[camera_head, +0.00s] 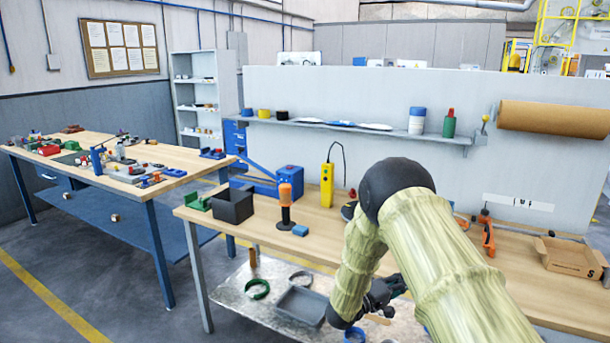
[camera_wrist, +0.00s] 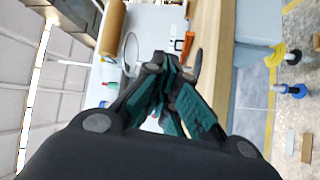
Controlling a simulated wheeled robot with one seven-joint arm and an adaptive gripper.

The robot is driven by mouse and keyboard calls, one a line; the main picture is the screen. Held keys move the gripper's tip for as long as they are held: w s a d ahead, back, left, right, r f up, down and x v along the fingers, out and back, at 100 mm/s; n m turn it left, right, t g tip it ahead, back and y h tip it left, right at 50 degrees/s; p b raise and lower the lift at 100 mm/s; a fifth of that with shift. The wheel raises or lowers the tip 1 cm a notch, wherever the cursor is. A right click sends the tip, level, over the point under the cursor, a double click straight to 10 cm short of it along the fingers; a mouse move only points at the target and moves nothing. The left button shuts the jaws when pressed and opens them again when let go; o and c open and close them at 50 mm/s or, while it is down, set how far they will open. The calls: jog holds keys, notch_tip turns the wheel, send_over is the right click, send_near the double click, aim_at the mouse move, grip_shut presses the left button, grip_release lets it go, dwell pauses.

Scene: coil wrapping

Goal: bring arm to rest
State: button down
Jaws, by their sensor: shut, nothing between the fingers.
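My arm reaches from the lower right over the front edge of the workbench in the head view. My gripper (camera_head: 380,297) is partly hidden by my own arm and appears above the metal-topped lower surface (camera_head: 232,290). In the wrist view my gripper (camera_wrist: 163,72) has its dark green finger pads together and holds nothing. The workbench edge (camera_wrist: 204,50) lies beyond the fingers in that view.
The workbench (camera_head: 330,226) carries an orange-handled tool (camera_head: 285,205), a yellow device (camera_head: 327,185), a black bin (camera_head: 233,206) and a cardboard box (camera_head: 568,256). Below are a green coil (camera_head: 257,289), a grey tray (camera_head: 301,305) and a blue ring (camera_head: 354,335).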

jog(key=s+f+n+t+y, duration=0.1)
jog(key=s+f+y, duration=0.5)
jog(key=s+f, duration=0.45)
jog(key=s+f+y, duration=0.6)
jog(key=s+f, duration=0.2)
jog(key=f, duration=0.6)
jog(key=s+a+f+m+g+y, duration=0.1)
jog(key=s+a+g+y, duration=0.1)
jog(key=s, duration=0.9)
jog(key=s+a+f+m+g+y, duration=0.1)
jog(key=s+g, duration=0.3)
jog(key=s, duration=0.8)
jog(key=s+a+f+m+g+y, duration=0.1)
jog(key=s+a+f+g+y, duration=0.2)
jog(key=s, duration=0.9)
jog(key=shift+s+a+f+m, duration=0.15)
jog(key=shift+a+f+m, duration=0.15)
jog(key=shift+a, duration=0.3)
